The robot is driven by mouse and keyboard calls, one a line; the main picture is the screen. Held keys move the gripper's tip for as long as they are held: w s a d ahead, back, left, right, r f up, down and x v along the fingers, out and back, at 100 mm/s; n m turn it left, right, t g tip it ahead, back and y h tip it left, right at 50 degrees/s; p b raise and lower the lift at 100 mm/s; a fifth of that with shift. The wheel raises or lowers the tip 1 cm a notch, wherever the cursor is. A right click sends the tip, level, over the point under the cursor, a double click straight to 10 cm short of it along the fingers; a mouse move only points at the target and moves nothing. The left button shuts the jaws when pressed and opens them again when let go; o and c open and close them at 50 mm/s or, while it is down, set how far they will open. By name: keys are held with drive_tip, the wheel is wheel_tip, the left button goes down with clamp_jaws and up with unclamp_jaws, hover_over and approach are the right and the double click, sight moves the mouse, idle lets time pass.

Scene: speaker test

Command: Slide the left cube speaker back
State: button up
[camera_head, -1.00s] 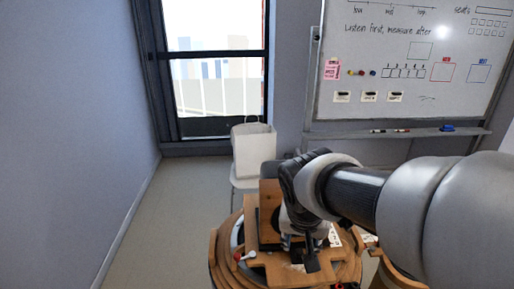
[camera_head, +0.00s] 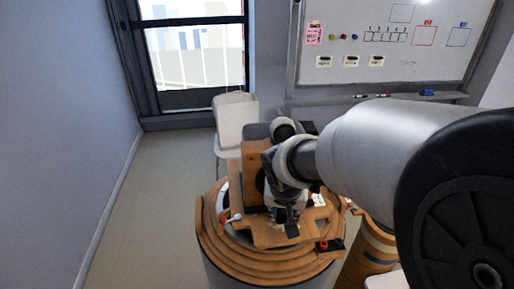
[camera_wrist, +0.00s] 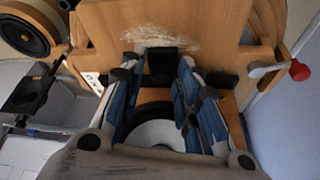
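The wooden cube speaker (camera_head: 253,160) stands on a round tiered wooden stand (camera_head: 215,245), partly hidden behind my wrist. In the wrist view its pale cone (camera_wrist: 160,133) shows low between my fingers. My gripper (camera_head: 284,222) is at the speaker's front side, pointing down over a wooden board. In the wrist view my gripper (camera_wrist: 165,85) has its blue-sided fingers apart, with nothing clearly held. A black block (camera_wrist: 161,66) shows between the fingertips; I cannot tell whether they touch it.
Another wooden stand (camera_head: 373,245) is close on the right. A whiteboard (camera_head: 395,45) hangs at the back. Floor at left (camera_head: 150,200) is clear.

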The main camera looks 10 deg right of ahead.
clamp_jaws()
idle(0.4)
drive_tip(key=w, duration=0.8)
drive_tip(key=shift+w+p, duration=0.15)
drive_tip(key=shift+p, duration=0.25)
drive_tip(key=shift+r, duration=0.15)
drive_tip(key=shift+o, duration=0.7)
unclamp_jaws()
drive_tip(key=shift+w, duration=0.2)
drive_tip(key=shift+o, duration=0.6)
drive_tip(key=shift+s, duration=0.15)
